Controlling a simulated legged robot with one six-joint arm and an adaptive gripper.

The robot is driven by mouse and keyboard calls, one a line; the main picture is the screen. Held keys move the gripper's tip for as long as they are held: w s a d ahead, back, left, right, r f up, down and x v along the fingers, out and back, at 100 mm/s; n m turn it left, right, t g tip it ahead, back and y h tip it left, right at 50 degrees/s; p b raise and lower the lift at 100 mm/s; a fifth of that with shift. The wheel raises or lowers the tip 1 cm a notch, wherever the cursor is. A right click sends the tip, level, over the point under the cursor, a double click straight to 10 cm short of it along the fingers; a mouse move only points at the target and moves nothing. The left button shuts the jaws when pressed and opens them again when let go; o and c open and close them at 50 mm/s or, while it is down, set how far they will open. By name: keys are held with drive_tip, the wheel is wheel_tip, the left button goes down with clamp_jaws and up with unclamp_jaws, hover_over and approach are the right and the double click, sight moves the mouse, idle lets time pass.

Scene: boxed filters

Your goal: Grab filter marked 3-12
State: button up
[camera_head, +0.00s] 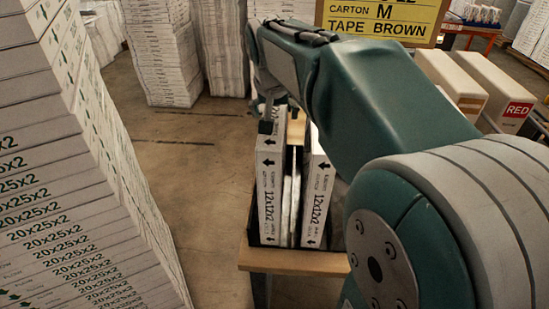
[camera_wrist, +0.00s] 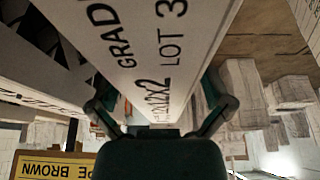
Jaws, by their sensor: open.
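Filter boxes stand upright side by side in a dark holder (camera_head: 251,222). The left box (camera_head: 271,185) and the right box (camera_head: 317,190) both read 12x12x2. Thin white edges show between them. My gripper (camera_head: 271,115) is over the far end of the left box, partly hidden by my arm. In the wrist view, one white box (camera_wrist: 150,70) reads "GRAD", "12x2" and "LOT 3", with the rest cut off. My open gripper (camera_wrist: 160,110) has a finger on each side of this box. Whether the fingers touch it, I cannot tell. No full 3-12 mark is legible.
The holder is on a wooden-edged stand (camera_head: 290,262). A tall stack of 20x25x2 boxes (camera_head: 70,190) rises at the left. A yellow carton sign (camera_head: 383,20) and long boxes (camera_head: 490,85) are behind at the right. Floor (camera_head: 175,150) is clear left of the stand.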

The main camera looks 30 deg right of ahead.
drive_tip(key=shift+f, duration=0.25)
idle(0.3)
drive_tip(key=c, duration=1.4)
